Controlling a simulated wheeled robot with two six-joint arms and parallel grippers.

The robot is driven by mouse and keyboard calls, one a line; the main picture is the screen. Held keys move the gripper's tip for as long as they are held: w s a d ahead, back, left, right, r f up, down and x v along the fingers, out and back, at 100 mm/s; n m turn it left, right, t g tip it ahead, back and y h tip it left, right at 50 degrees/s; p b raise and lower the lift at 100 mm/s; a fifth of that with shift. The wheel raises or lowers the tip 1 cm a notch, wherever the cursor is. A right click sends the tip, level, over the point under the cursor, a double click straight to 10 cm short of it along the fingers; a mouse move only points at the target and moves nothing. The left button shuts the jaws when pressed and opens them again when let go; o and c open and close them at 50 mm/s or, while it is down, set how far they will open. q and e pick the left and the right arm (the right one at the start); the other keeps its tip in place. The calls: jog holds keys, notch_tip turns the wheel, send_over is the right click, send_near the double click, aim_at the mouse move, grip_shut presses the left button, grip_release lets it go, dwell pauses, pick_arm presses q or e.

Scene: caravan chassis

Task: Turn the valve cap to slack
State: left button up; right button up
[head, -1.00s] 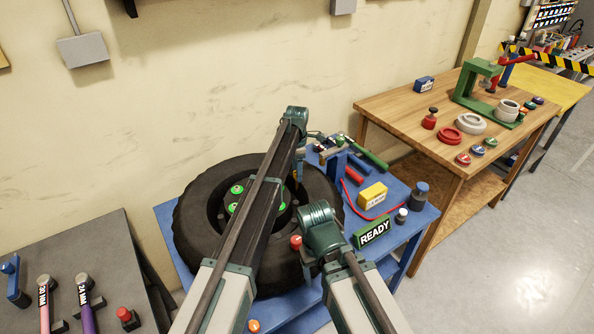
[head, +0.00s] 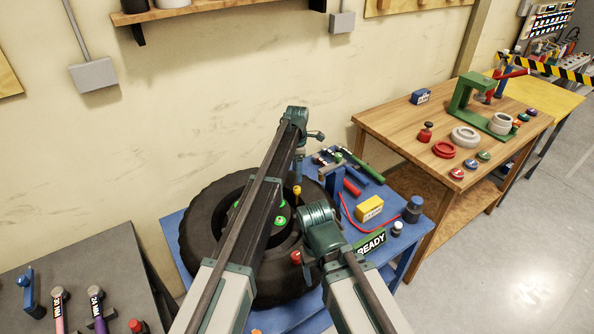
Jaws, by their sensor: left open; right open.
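A black tyre (head: 203,222) lies flat on a blue table, with green-topped nuts (head: 280,221) at its hub. A small red cap (head: 296,257) shows at the tyre's right side, close beside my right gripper (head: 307,266). I cannot tell for sure that it is the valve cap, or whether the gripper touches it. The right gripper is open; its fingers are mostly hidden by its own wrist. My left gripper (head: 316,136) is open and empty, higher up in front of the wall. My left arm hides part of the wheel.
On the blue table are a yellow box (head: 369,208), a green READY sign (head: 371,241), a red hose and a blue-capped bottle (head: 413,208). A wooden table (head: 403,134) stands right. A grey bench (head: 100,262) with torque tools stands at left.

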pick_arm(q)
notch_tip(320, 180, up, 6)
jog(key=p, duration=0.4)
jog(key=shift+f, duration=0.1)
jog(key=s+a+m, duration=0.6)
jog(key=s+m, duration=0.1)
jog(key=s, duration=0.5)
jog(key=s+a+m, duration=0.5)
jog(key=s+m, duration=0.2)
jog(key=s, duration=0.5)
jog(key=s+a+m, duration=0.6)
jog(key=s+m, duration=0.1)
jog(key=s, duration=0.5)
jog(key=s+d+f+m+y+b, duration=0.1)
jog(key=s+d+f+m+b, duration=0.2)
jog(key=d+f+b, duration=0.6)
jog(key=shift+s+d+f+m, duration=0.35)
jog(key=shift+s+d+m, duration=0.05)
jog(key=shift+s+d, duration=0.65)
